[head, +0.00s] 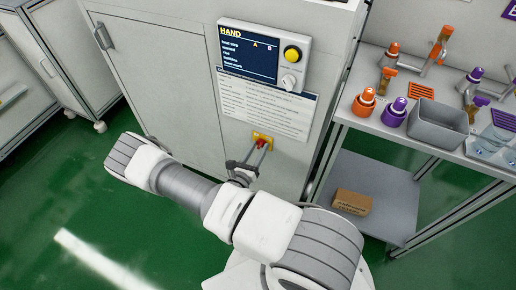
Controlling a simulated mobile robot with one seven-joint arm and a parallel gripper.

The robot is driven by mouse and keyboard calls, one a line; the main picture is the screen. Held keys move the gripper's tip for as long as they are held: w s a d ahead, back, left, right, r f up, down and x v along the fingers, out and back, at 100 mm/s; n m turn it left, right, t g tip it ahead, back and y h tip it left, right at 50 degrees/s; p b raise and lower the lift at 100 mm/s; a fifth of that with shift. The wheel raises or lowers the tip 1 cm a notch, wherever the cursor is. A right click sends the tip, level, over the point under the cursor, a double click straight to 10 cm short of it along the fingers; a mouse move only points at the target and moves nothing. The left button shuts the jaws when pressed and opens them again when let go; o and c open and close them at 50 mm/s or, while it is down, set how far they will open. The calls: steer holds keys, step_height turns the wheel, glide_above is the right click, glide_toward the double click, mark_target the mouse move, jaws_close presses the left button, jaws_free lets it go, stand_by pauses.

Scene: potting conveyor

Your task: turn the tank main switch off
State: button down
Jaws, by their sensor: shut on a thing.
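The main switch, a red handle on a yellow plate (264,137), is on the front of the grey cabinet, below a printed sheet. My gripper (257,158) reaches up to it from below and is shut on the red handle. The fingers cover part of the handle, so its exact angle is hard to tell.
Above the switch are the printed sheet (264,105) and a control panel (262,54) with a screen reading HAND, a yellow button and a knob. At right, a shelf unit (350,118) holds orange and purple fittings and a grey bin (437,124). A cardboard box (352,202) sits on its lower shelf. Green floor (60,190) is clear at left.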

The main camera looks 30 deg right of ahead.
steer(key=n, duration=0.5)
steer(key=shift+n, duration=0.3)
steer(key=shift+n+p, duration=0.35)
steer(key=shift+n, duration=1.75)
steer(key=shift+c, duration=2.2)
jaws_free()
